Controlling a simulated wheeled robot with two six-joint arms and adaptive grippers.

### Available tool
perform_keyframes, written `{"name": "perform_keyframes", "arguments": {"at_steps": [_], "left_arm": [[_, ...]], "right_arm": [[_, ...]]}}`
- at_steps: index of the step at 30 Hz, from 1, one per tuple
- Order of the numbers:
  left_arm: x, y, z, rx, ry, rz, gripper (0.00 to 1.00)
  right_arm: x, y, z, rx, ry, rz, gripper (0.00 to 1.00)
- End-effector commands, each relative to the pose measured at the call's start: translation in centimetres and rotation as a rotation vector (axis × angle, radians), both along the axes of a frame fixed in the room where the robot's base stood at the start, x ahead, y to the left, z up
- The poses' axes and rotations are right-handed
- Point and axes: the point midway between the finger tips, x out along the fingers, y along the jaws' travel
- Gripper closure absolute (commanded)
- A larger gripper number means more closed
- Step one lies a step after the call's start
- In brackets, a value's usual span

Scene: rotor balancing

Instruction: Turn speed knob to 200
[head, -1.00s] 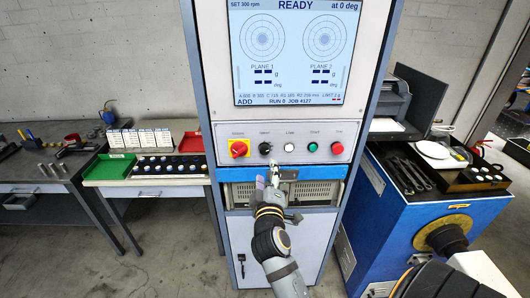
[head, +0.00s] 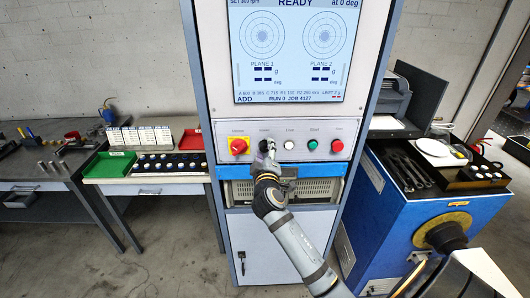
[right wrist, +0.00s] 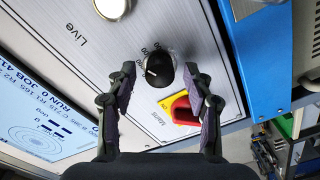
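The black speed knob (head: 265,144) is on the cabinet's control panel, between the red and yellow mains switch (head: 238,146) and a white button (head: 289,144). My right gripper (head: 269,156) is in front of it, just below, and partly overlaps it. In the right wrist view the knob (right wrist: 160,70) has a short white pointer mark and lies between the two spread fingertips of the gripper (right wrist: 160,78). Gaps show on both sides, so the gripper is open and empty. The scale numbers are too small to read fully. My left gripper is not in view.
A green button (head: 312,145) and a red button (head: 337,146) sit further right in the row. The screen (head: 295,50) above says READY. A side table with a green tray (head: 112,165) stands left, a blue machine (head: 385,215) right.

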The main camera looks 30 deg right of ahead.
Motion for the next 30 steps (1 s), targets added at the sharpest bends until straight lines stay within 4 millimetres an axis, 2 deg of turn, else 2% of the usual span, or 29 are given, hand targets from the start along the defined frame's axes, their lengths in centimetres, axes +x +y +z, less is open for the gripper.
{"name": "perform_keyframes", "arguments": {"at_steps": [1,9,11,20,30], "left_arm": [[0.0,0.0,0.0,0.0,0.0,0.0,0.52],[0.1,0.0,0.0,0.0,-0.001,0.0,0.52],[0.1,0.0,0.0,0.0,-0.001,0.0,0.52],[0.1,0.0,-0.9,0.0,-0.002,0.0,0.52],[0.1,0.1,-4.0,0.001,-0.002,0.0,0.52]], "right_arm": [[0.0,0.0,0.0,0.0,0.0,0.0,0.58],[0.0,0.0,0.0,0.0,0.0,0.0,0.94],[0.0,0.0,0.0,0.0,0.001,0.001,1.0],[0.0,0.0,-0.3,0.045,-0.028,-0.001,1.0],[0.0,0.0,-0.6,0.248,-0.152,-0.002,1.0]]}}
